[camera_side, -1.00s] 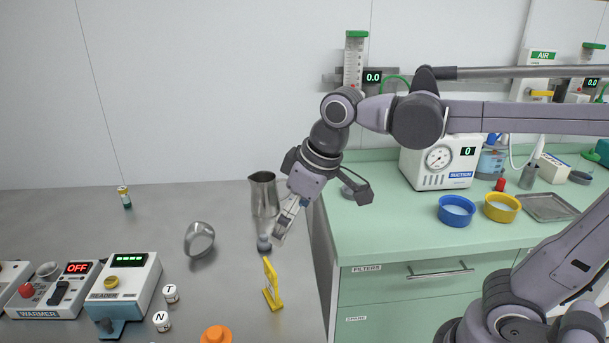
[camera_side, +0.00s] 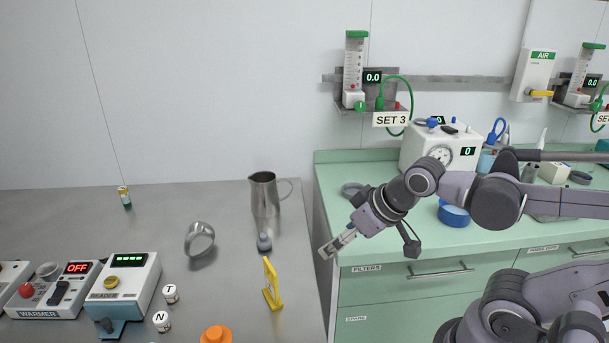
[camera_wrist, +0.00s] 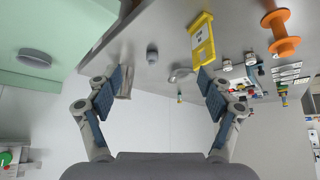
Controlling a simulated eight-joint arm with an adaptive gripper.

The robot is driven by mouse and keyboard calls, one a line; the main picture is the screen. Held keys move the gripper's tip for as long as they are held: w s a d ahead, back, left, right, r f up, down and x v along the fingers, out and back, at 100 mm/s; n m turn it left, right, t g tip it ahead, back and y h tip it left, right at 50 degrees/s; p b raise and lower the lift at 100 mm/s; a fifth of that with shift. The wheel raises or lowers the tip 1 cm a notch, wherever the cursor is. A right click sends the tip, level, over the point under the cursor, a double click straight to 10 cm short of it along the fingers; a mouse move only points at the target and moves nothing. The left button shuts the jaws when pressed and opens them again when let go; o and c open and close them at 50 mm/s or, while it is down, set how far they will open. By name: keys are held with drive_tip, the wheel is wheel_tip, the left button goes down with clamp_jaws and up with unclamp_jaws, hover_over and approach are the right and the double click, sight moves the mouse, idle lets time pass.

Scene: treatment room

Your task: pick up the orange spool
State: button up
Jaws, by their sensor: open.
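The orange spool (camera_side: 216,335) stands at the bottom edge of the side view, on the grey table, and is partly cut off by the frame. In the wrist view the whole spool (camera_wrist: 281,32) shows at the upper right, with two wide flanges and a narrow core. My gripper (camera_side: 327,252) is open and empty above the table's right edge, to the right of the yellow stand and well apart from the spool. In the wrist view its two fingers (camera_wrist: 160,95) are spread, with nothing between them touching the pads.
Jars marked T (camera_side: 170,293) and N (camera_side: 162,321) stand near the reader (camera_side: 125,290). A green counter (camera_side: 340,220) is at right.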

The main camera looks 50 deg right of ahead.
drive_tip(key=w+a+r+n+g, duration=0.1)
drive_tip(key=w+a+r+n, duration=0.1)
drive_tip(key=w+a+n, duration=0.3)
drive_tip(key=n+g, duration=0.5)
drive_tip(key=n, duration=1.9)
approach(215, 332)
drive_tip(key=shift+a+f+h, duration=0.1)
drive_tip(key=shift+f+h, duration=0.1)
drive_tip(key=shift+h, duration=0.2)
drive_tip(key=f, duration=0.4)
drive_tip(key=shift+w+f, duration=0.45)
drive_tip(key=shift+f, duration=1.2)
drive_tip(key=shift+w+f, duration=0.15)
drive_tip(key=shift+f, duration=1.15)
drive_tip(key=c, duration=1.2)
